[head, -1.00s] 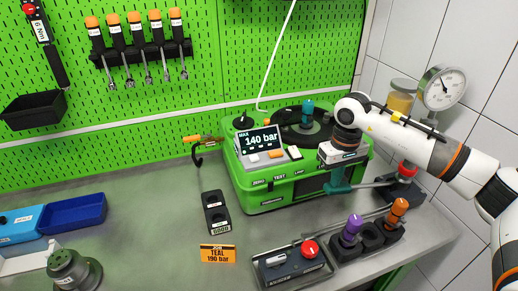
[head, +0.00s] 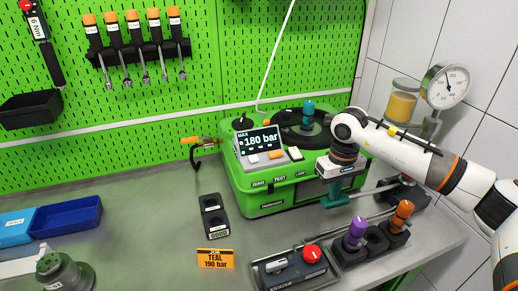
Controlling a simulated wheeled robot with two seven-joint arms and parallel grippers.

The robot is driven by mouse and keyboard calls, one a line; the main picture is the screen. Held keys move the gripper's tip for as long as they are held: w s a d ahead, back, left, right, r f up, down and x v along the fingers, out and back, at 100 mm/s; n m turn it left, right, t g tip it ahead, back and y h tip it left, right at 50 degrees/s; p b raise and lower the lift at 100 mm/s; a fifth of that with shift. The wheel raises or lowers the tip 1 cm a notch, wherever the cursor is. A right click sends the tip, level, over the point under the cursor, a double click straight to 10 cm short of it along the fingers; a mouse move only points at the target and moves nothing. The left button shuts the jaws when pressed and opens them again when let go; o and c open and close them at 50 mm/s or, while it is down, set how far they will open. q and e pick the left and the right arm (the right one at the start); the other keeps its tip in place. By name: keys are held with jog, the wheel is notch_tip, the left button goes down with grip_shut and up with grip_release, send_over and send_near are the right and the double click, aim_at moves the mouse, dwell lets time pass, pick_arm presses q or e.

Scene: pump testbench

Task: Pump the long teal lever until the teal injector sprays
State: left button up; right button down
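The green pump tester (head: 275,190) stands on the bench, and its display (head: 257,141) reads MAX 180 bar. The teal injector (head: 308,108) stands upright on top of the tester; no spray shows at it. The long lever (head: 372,191) runs from the black pump base at the right to my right gripper (head: 337,200). The gripper is low in front of the tester, at the lever's teal end. Its fingers are too small and merged with the teal part to tell whether they are shut. An orange card (head: 215,258) reads TEAL 190 bar. My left gripper is not in view.
A pressure gauge (head: 447,85) and a jar of yellow fluid (head: 403,100) stand at the back right. Purple (head: 355,232) and orange (head: 401,214) injectors sit in a front rack. A control box with a red knob (head: 312,252) is near the front edge.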

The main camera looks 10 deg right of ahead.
jog(key=shift+d+r+p, duration=0.15)
jog(key=shift+r+p, duration=0.5)
jog(key=shift+r, duration=0.65)
jog(key=shift+d+r+p, duration=0.15)
jog(key=shift+r+p, duration=0.5)
jog(key=shift+r, duration=0.65)
notch_tip(320, 180, up, 6)
jog(key=p, duration=0.3)
